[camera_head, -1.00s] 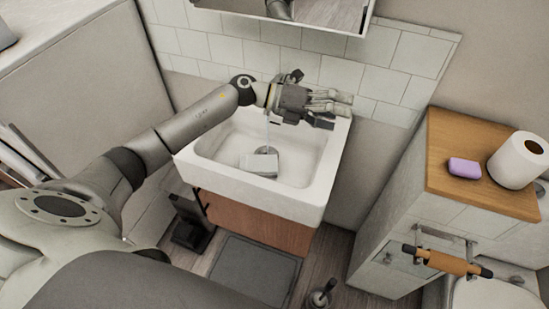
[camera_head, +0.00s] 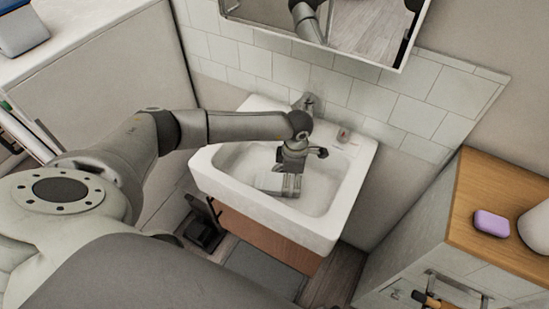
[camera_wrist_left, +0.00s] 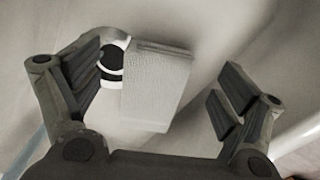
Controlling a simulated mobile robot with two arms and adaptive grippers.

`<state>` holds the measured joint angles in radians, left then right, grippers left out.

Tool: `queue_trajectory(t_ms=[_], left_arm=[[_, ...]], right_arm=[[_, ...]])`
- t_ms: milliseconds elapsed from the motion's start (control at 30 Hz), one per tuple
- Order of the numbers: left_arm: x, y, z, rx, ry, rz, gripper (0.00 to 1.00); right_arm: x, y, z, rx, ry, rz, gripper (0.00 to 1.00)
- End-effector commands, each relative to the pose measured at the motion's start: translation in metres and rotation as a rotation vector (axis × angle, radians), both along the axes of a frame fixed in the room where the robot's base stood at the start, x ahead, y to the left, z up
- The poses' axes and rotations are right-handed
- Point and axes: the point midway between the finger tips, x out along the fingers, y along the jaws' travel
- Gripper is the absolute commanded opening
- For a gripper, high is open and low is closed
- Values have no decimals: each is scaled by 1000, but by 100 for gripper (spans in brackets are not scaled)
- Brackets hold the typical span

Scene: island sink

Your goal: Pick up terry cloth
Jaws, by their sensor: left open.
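The terry cloth (camera_head: 268,183) is a pale, folded block lying in the basin of the white sink (camera_head: 345,203). My left gripper (camera_head: 289,188) is down inside the basin, right beside the cloth and partly covering it in the head view. In the left wrist view the cloth (camera_wrist_left: 157,85) shows between the two spread fingers of the left gripper (camera_wrist_left: 160,85), nearer the left finger. The gripper is open and empty. The drain (camera_wrist_left: 111,65) shows at the cloth's left edge. My right gripper is not in view.
The faucet (camera_head: 308,103) stands at the sink's back edge, with a small item (camera_head: 343,135) on the rim to its right. A mirror (camera_head: 330,25) hangs above. A wooden-topped cabinet (camera_head: 500,190) at right carries a purple soap bar (camera_head: 491,222).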

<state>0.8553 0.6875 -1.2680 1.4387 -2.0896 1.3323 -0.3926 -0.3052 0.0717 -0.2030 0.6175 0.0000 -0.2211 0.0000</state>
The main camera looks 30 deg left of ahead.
Motion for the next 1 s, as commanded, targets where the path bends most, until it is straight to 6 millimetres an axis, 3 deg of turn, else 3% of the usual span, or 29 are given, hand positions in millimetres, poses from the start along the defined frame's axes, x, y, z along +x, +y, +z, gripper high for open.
queue_trajectory(t_ms=[100, 233, 567, 900, 1000], left_arm=[[-3, 1, -15, 1, 4, 1, 92], [-2, 1, -32, -3, 3, 2, 92], [-1, 1, -37, -2, 0, 1, 91], [-2, 1, -37, -3, 1, 1, 47], [-1, 1, -37, -3, 1, 1, 39]], right_arm=[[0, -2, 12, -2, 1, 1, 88], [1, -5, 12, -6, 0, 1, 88], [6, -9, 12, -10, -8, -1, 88], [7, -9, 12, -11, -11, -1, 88], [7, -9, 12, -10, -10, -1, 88]])
